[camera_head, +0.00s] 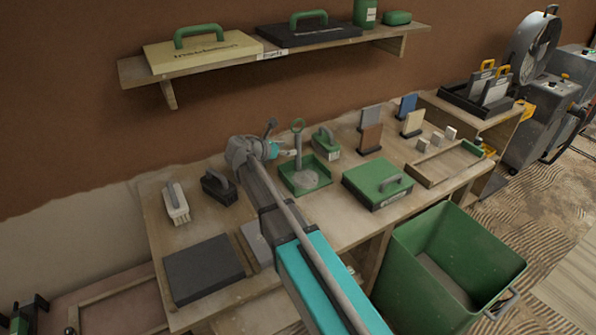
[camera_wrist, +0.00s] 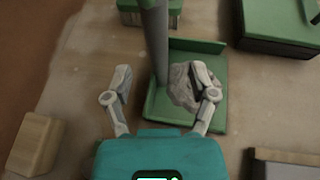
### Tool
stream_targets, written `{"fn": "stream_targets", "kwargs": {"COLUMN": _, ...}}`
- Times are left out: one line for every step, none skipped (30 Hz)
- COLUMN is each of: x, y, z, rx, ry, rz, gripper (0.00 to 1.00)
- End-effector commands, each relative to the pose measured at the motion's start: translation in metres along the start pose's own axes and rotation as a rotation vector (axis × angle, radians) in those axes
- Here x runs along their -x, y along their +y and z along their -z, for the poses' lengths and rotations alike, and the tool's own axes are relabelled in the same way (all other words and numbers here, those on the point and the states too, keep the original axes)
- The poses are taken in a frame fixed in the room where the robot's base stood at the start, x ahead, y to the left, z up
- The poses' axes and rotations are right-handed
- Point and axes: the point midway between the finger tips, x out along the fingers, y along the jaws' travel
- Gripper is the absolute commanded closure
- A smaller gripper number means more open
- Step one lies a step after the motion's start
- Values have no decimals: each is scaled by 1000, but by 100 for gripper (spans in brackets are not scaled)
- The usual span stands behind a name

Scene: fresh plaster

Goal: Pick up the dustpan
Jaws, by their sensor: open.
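The dustpan (camera_head: 322,182) is a green tray on the workbench with an upright grey pole topped by a green ring. A pale grey lump lies in its pan. In the wrist view, the dustpan (camera_wrist: 160,112) lies beyond my gripper, and its pole rises at the upper middle. My gripper (camera_wrist: 162,82) is open and empty, one finger to each side of the pole's lower part as seen there. In the head view, my gripper (camera_head: 289,153) is just left of the pole; contact cannot be told.
A green case (camera_head: 372,192) is right of the dustpan, and a green-handled block (camera_head: 326,146) stands behind it. Brushes (camera_head: 176,204) and a dark slab (camera_head: 204,270) are to the left. A shelf (camera_head: 140,72) hangs above. A green bin (camera_head: 400,275) stands in front.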

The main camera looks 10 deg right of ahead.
Motion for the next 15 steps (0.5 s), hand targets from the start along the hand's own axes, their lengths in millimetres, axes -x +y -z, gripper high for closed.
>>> {"fn": "stream_targets", "kwargs": {"x": 0, "y": 0, "z": 0, "rx": 0, "ry": 0, "rz": 0, "gripper": 26}}
{"fn": "stream_targets", "kwargs": {"x": 0, "y": 0, "z": 0, "rx": 0, "ry": 0, "rz": 0, "gripper": 26}}
{"fn": "stream_targets", "kwargs": {"x": 0, "y": 0, "z": 0, "rx": 0, "ry": 0, "rz": 0, "gripper": 26}}
{"fn": "stream_targets", "kwargs": {"x": 0, "y": 0, "z": 0, "rx": 0, "ry": 0, "rz": 0, "gripper": 26}}
{"fn": "stream_targets", "kwargs": {"x": 0, "y": 0, "z": 0, "rx": 0, "ry": 0, "rz": 0, "gripper": 26}}
{"fn": "stream_targets", "kwargs": {"x": 0, "y": 0, "z": 0, "rx": 0, "ry": 0, "rz": 0, "gripper": 26}}
{"fn": "stream_targets", "kwargs": {"x": 0, "y": 0, "z": 0, "rx": 0, "ry": 0, "rz": 0, "gripper": 26}}
{"fn": "stream_targets", "kwargs": {"x": 0, "y": 0, "z": 0, "rx": 0, "ry": 0, "rz": 0, "gripper": 26}}
{"fn": "stream_targets", "kwargs": {"x": -1, "y": 0, "z": 0, "rx": 0, "ry": 0, "rz": 0, "gripper": 26}}
{"fn": "stream_targets", "kwargs": {"x": -1, "y": 0, "z": 0, "rx": 0, "ry": 0, "rz": 1, "gripper": 26}}
{"fn": "stream_targets", "kwargs": {"x": -2, "y": 0, "z": 0, "rx": 0, "ry": 0, "rz": 1, "gripper": 26}}
{"fn": "stream_targets", "kwargs": {"x": -4, "y": 0, "z": 0, "rx": 0, "ry": 0, "rz": 1, "gripper": 26}}
{"fn": "stream_targets", "kwargs": {"x": -6, "y": 0, "z": -1, "rx": -1, "ry": 0, "rz": 2, "gripper": 26}}
{"fn": "stream_targets", "kwargs": {"x": -9, "y": 0, "z": -1, "rx": -1, "ry": 0, "rz": 2, "gripper": 26}}
{"fn": "stream_targets", "kwargs": {"x": -13, "y": 0, "z": -2, "rx": -1, "ry": 0, "rz": 3, "gripper": 26}}
